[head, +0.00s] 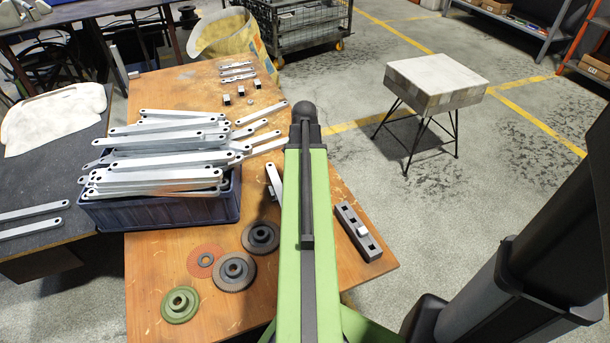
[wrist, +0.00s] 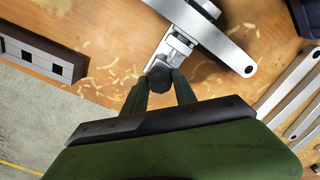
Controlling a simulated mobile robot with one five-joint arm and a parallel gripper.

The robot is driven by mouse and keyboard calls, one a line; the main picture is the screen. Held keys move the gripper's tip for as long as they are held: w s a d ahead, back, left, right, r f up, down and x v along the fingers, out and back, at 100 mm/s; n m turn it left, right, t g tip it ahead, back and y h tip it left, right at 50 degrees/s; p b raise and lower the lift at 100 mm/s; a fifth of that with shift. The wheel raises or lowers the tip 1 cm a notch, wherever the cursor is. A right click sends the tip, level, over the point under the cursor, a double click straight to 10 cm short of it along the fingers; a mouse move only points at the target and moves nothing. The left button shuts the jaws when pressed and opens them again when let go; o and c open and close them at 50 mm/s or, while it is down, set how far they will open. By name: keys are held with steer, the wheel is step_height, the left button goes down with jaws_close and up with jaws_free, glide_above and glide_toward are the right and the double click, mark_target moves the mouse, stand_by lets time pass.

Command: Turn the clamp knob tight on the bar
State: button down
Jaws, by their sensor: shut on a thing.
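In the wrist view my gripper (wrist: 160,83) has its two dark green fingers closed on a dark round clamp knob (wrist: 158,80). The knob sits at the near end of a small silver clamp (wrist: 178,48). The clamp is against a flat grey metal bar (wrist: 220,45) with a hole at its end; I cannot tell how tightly it grips. In the head view my green arm hides the gripper and knob. Only a small silver piece (head: 273,180) of the clamp or bar shows left of the arm.
A blue crate (head: 160,212) heaped with metal brackets stands left on the wooden table (head: 165,250). Several discs, including a green one (head: 180,304), lie in front. A dark slotted block (head: 358,232) lies right of my arm. A stool (head: 435,82) stands beyond.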

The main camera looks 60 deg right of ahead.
steer(key=m, duration=0.8)
steer(key=shift+s, duration=0.1)
steer(key=c, duration=1.1)
jaws_free()
